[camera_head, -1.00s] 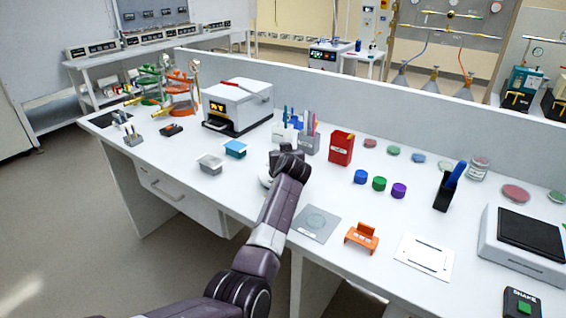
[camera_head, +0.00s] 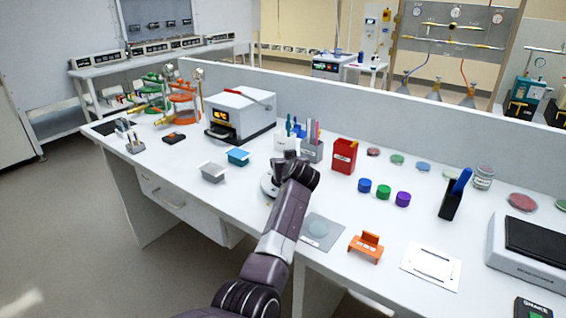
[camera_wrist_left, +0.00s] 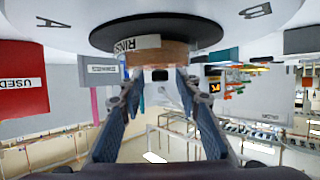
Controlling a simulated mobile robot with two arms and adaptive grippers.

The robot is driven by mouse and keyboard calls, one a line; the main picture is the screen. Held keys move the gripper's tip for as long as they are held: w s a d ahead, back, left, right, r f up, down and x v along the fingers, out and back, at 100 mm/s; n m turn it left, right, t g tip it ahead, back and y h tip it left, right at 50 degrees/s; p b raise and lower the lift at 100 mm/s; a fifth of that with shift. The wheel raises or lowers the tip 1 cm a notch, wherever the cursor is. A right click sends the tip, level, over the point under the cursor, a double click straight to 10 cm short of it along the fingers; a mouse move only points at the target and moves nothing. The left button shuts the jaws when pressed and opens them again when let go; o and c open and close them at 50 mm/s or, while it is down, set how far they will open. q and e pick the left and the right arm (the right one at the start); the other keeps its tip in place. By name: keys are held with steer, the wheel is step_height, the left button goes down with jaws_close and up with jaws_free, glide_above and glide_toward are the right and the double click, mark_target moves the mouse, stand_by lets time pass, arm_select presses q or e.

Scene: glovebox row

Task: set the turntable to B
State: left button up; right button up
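In the head view, the turntable (camera_head: 267,186) shows only as a pale sliver at the left of my left gripper (camera_head: 299,168), which hides the rest. The left wrist view looks upside down. There the turntable's white base carries the letters A (camera_wrist_left: 50,22) and B (camera_wrist_left: 257,11), with a black disc (camera_wrist_left: 103,38) between them. A brown round part (camera_wrist_left: 178,56) with a label starting "RINS" adjoins the disc. My left gripper (camera_wrist_left: 158,82) has its fingers spread at this part. Whether they touch it is unclear. My right gripper is not in view.
A grey tray (camera_head: 213,173) and a blue tray (camera_head: 238,157) stand left of the gripper. A white machine (camera_head: 240,115), pen cups and a red box (camera_head: 344,155) stand behind. A grey mat (camera_head: 322,231) and an orange holder (camera_head: 366,247) lie to the right.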

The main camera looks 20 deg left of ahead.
arm_select(q)
steer(key=shift+s, duration=0.1)
steer(key=shift+v, duration=3.65)
